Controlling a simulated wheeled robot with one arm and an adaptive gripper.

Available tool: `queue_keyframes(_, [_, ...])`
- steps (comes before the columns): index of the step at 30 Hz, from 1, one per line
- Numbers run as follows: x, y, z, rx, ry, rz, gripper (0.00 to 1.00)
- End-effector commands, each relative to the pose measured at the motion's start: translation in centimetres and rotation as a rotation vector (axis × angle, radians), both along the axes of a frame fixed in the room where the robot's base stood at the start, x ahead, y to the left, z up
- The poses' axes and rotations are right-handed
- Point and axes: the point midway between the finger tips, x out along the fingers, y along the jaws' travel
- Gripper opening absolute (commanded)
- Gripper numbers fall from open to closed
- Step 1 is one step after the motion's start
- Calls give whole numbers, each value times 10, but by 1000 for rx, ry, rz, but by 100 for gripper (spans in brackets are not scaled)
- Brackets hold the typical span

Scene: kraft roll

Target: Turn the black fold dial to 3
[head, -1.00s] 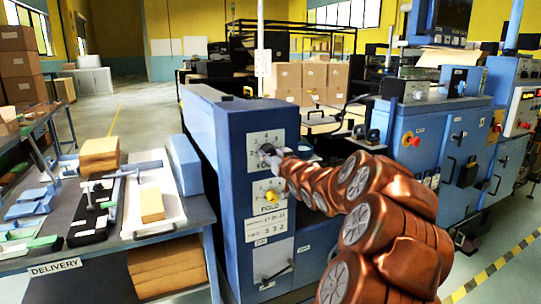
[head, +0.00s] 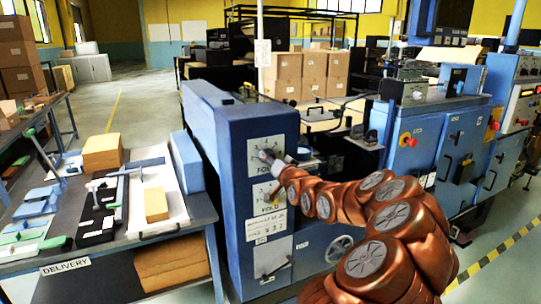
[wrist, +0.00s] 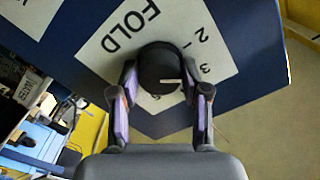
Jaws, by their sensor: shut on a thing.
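The black fold dial (wrist: 160,68) sits on a white card marked FOLD in the wrist view. Its white pointer line points to the picture's right, toward the side with the 3; I cannot tell if it is exactly on it. The figures 2 and 3 show beside the dial, and others are partly hidden. My gripper (wrist: 160,92) is shut on the dial, one finger on each side. In the head view my gripper (head: 271,160) is at the upper card on the blue machine's (head: 224,150) front, and hides much of the dial.
My arm covers part of the lower card (head: 259,197). The delivery table (head: 30,258) with stacked kraft blocks (head: 102,153) stands at the left. Blue machines (head: 410,140) stand at the right. Open floor shows at the back left.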

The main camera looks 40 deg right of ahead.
Motion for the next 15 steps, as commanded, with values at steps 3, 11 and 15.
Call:
queue_keyframes(3, [0,1,0,59,-19,1,11])
queue_keyframes(11, [0,0,-1,133,-43,0,11])
queue_keyframes(15, [0,0,-1,145,-48,0,11])
